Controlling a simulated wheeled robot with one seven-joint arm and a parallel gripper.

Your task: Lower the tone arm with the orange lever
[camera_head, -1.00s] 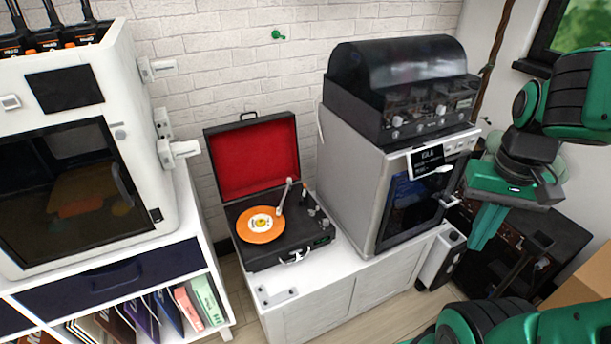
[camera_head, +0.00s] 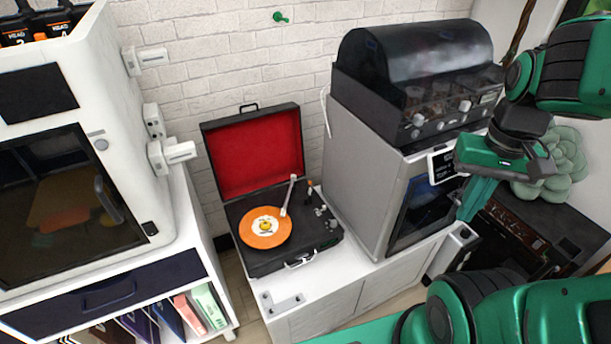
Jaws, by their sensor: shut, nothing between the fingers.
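The record player (camera_head: 277,258) is an open black suitcase with a red-lined lid, on a low white cabinet. An orange record (camera_head: 265,228) with a pale label lies on it. The white tone arm (camera_head: 289,194) reaches from the back right towards the record's right edge; I cannot tell whether its tip touches the record. A small orange-tipped lever (camera_head: 309,188) stands upright just right of the tone arm. My green gripper (camera_head: 466,217) is shut and empty, pointing down, far right of the player, in front of the grey-white machine.
A grey-white machine (camera_head: 352,170) with a black domed unit (camera_head: 415,75) on top stands right of the player. A large white cabinet with a dark door (camera_head: 75,205) stands at left. The cabinet top (camera_head: 330,286) in front of the player is mostly clear, with a small grey plate (camera_head: 282,305).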

